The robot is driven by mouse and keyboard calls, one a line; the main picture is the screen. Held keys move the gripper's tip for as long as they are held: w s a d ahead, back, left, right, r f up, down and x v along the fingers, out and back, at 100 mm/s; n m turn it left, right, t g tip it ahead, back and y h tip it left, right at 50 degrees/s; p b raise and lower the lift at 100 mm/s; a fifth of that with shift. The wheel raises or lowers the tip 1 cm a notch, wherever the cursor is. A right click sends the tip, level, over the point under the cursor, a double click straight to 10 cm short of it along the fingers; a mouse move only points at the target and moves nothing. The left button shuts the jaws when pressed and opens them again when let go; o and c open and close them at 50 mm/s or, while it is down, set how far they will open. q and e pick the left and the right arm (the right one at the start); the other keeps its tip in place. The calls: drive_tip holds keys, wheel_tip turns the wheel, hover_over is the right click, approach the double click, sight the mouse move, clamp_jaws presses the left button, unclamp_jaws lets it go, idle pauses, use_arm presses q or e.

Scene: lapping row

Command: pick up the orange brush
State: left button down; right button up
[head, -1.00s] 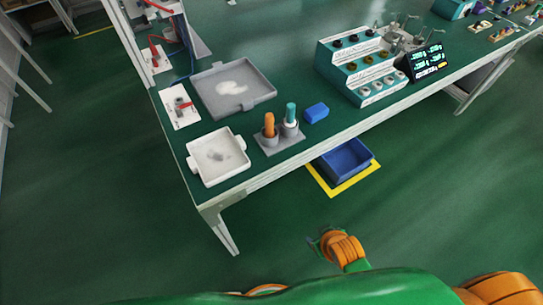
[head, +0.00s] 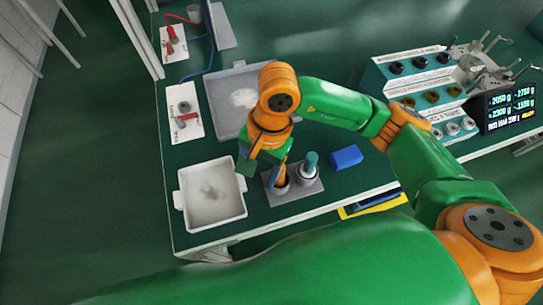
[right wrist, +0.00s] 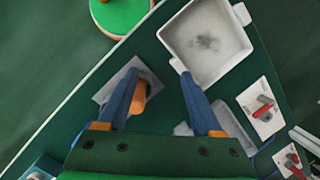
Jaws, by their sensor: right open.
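The orange brush stands in a grey holder (head: 312,190) near the front edge of the green table. In the head view my right gripper (head: 272,176) hides most of it. In the right wrist view the orange brush (right wrist: 140,98) shows just inside the left finger, partly covered by it. My right gripper (right wrist: 158,76) is open, its blue fingers pointing down, with nothing gripped. I cannot tell whether the finger touches the brush. A teal-handled brush (head: 311,162) stands beside it in the same holder. My left gripper is out of view.
A white tray (head: 184,208) lies left of the holder, a larger grey tray (head: 222,115) behind. A blue block (head: 346,157) sits close on the right. A teal rack (head: 385,75) and a display (head: 508,106) stand further right. A card with a red-handled part (head: 183,130) lies left.

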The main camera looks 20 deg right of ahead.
sight(281, 183)
drive_tip(key=d, duration=0.1)
drive_tip(key=w+d+h, duration=0.1)
drive_tip(key=d, duration=0.1)
drive_tip(key=w+d+t+h, duration=0.1)
drive_tip(key=d, duration=0.1)
drive_tip(key=shift+w+f, duration=0.1)
drive_tip(key=shift+w, duration=0.05)
drive_tip(key=shift+h, duration=0.3)
drive_tip(key=f+p, duration=0.1)
drive_tip(key=f, duration=0.1)
drive_tip(key=s+f+p, duration=0.1)
drive_tip(key=f, duration=0.1)
drive_tip(key=shift+s+d+p, duration=0.15)
drive_tip(key=shift+p, duration=0.25)
drive_tip(key=shift+w+f, duration=0.2)
drive_tip(key=shift+f, duration=0.6)
drive_tip(key=shift+d+f, duration=0.1)
drive_tip(key=shift+f, duration=0.35)
drive_tip(key=shift+c, duration=1.3)
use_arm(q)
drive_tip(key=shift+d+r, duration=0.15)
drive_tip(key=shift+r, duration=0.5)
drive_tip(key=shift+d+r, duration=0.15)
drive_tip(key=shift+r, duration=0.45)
use_arm(e)
clamp_jaws()
